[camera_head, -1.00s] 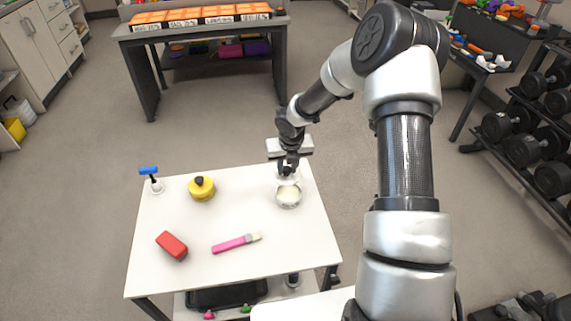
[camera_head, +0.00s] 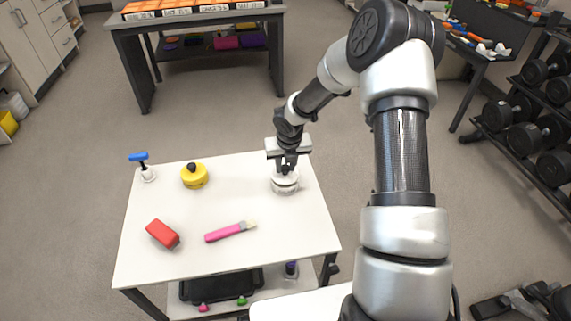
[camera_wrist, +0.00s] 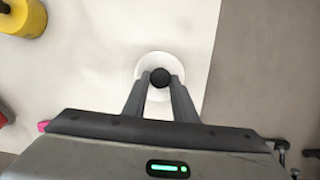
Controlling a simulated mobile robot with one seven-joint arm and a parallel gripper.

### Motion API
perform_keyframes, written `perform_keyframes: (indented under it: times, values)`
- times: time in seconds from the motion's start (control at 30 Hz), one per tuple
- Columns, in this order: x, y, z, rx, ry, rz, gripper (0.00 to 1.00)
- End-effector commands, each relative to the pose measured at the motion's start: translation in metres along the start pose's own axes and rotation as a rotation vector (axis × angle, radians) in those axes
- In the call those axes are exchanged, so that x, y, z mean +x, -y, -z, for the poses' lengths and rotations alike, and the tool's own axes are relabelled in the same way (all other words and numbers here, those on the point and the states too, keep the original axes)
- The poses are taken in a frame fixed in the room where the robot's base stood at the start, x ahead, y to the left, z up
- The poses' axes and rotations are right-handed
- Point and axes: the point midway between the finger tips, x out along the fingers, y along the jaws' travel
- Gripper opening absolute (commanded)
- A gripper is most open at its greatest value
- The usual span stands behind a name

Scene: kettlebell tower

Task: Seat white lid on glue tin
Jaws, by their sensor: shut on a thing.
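The white lid (camera_wrist: 148,65) is under my gripper (camera_wrist: 160,80), which is shut on the lid's round black knob (camera_wrist: 160,77) in the wrist view. In the head view my gripper (camera_head: 287,168) points down at the right part of the table. The lid (camera_head: 284,181) is at the top of the white glue tin (camera_head: 286,188) there. The tin's body is mostly hidden beneath the lid, and I cannot tell whether the lid is fully down on its rim.
The white table (camera_head: 200,270) also holds a yellow tin with a black knob (camera_head: 194,176), a blue-handled tool (camera_head: 140,158), a red block (camera_head: 162,234) and a pink brush (camera_head: 229,231). The table's middle is clear. Dumbbell racks (camera_head: 535,125) stand at right.

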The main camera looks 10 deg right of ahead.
Motion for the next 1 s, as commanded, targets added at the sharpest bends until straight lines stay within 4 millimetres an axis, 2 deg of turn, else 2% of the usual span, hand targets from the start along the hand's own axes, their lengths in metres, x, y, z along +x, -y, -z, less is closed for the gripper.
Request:
perform_keyframes:
  times: [0.47, 1.0]
  values:
    - [0.0, 0.0, 0.0, 0.0, 0.001, 0.0, 0.01]
    - [0.01, 0.0, 0.003, 0.001, 0.001, 0.0, 0.01]
